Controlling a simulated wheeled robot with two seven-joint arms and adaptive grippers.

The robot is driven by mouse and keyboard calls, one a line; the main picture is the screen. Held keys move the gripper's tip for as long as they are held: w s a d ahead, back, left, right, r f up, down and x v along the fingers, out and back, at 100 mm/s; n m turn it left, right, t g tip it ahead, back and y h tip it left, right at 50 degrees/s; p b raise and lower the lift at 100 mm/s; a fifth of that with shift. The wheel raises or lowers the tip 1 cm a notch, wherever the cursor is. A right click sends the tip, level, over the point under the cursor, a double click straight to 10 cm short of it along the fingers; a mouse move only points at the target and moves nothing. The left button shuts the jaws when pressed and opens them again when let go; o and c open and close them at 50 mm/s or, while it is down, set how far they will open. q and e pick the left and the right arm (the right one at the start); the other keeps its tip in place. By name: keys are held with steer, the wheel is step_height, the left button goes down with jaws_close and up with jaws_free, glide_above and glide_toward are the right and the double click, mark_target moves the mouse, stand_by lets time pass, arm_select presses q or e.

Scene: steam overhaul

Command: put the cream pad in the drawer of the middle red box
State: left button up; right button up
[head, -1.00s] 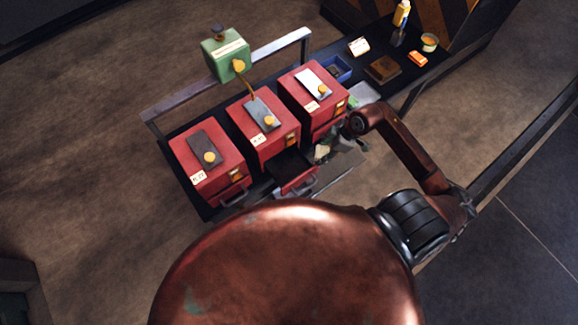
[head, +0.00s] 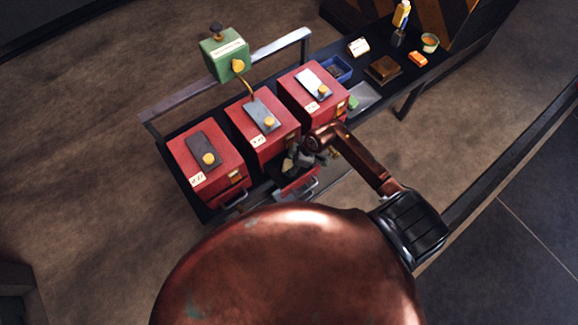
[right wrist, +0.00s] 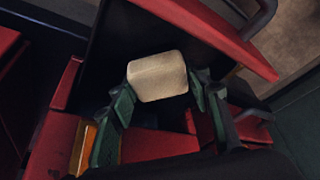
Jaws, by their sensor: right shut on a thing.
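My right gripper (head: 293,161) is above the open drawer, in front of the middle box. In the right wrist view it is shut on the cream pad (right wrist: 158,77), which sits between its green fingertips over the dark drawer space. The pad's height above the drawer floor is hard to tell. My left gripper is not in view.
A left red box (head: 190,160) and a right red box (head: 305,90) flank the middle one. A green box (head: 222,57) is on the rail behind. A blue bin (head: 337,68), a brown block (head: 384,68) and an orange item (head: 418,58) lie along the bench.

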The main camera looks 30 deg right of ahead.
steer(key=shift+f, duration=0.5)
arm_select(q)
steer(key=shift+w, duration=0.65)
arm_select(e)
steer(key=shift+f, duration=0.1)
steer(key=o, duration=1.3)
steer(key=shift+c, duration=0.2)
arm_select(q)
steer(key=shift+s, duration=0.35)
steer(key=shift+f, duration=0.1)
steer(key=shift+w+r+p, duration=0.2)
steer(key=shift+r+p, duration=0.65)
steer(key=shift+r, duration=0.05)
arm_select(e)
steer(key=v, duration=1.2)
